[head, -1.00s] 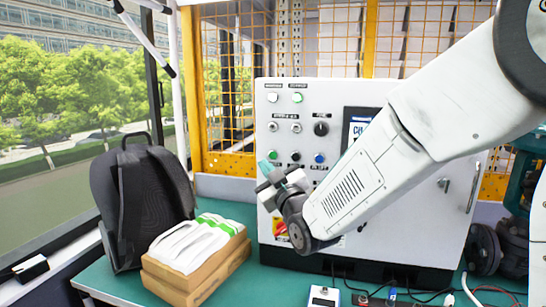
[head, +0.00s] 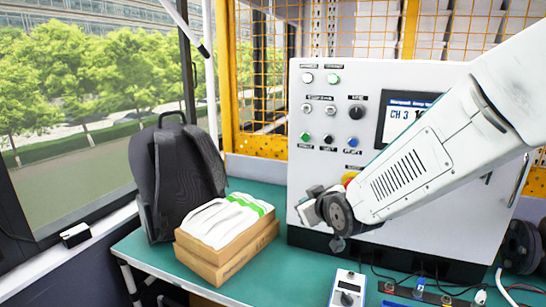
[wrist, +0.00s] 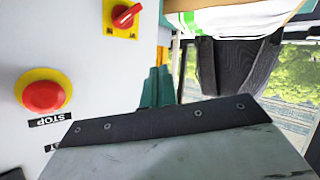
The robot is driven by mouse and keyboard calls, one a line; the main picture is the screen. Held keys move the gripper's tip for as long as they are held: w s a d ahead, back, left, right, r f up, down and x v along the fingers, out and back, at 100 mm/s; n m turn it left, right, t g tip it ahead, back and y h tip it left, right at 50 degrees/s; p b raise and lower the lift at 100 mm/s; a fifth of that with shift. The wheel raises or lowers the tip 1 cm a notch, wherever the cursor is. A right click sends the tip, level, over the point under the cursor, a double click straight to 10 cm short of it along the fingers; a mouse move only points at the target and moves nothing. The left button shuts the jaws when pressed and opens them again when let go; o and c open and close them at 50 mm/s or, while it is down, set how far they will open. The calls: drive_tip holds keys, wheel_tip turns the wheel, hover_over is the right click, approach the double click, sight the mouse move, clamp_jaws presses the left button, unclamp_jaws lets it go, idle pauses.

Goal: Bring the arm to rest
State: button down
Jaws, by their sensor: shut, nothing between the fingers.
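My arm reaches in from the right in the head view, in front of the white control cabinet (head: 310,175). Its wrist is folded near the cabinet's lower left part, above the green bench. In the wrist view, my gripper (wrist: 157,88) shows as teal fingers close together with nothing between them. The wrist view is upside down. A red stop button (wrist: 43,94) on a yellow ring and a red rotary switch (wrist: 125,15) on a yellow plate show there on the panel, apart from the fingers. In the head view the arm hides part of the panel.
A black backpack (head: 170,175) and cardboard boxes (head: 225,262) with white cloth-like items on top stand on the green bench (head: 270,280), left of the arm. A small meter (head: 347,290) and cables lie at the front. A window is on the left.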

drive_tip(key=s+d+r+m+g+h, duration=0.1)
drive_tip(key=s+d, duration=0.4)
drive_tip(key=s, duration=0.6)
drive_tip(key=s+d+r+m+g+h, duration=0.1)
drive_tip(key=s+d+m+g, duration=0.2)
drive_tip(key=s, duration=0.9)
drive_tip(key=s+d+r+m+g+h, duration=0.1)
drive_tip(key=s+d+m+g+h, duration=0.1)
drive_tip(key=s+d+g, duration=0.5)
drive_tip(key=s+d+m, duration=0.1)
drive_tip(key=s+d, duration=0.1)
drive_tip(key=s, duration=0.3)
drive_tip(key=shift+s+d+r, duration=0.25)
drive_tip(key=shift+r, duration=0.15)
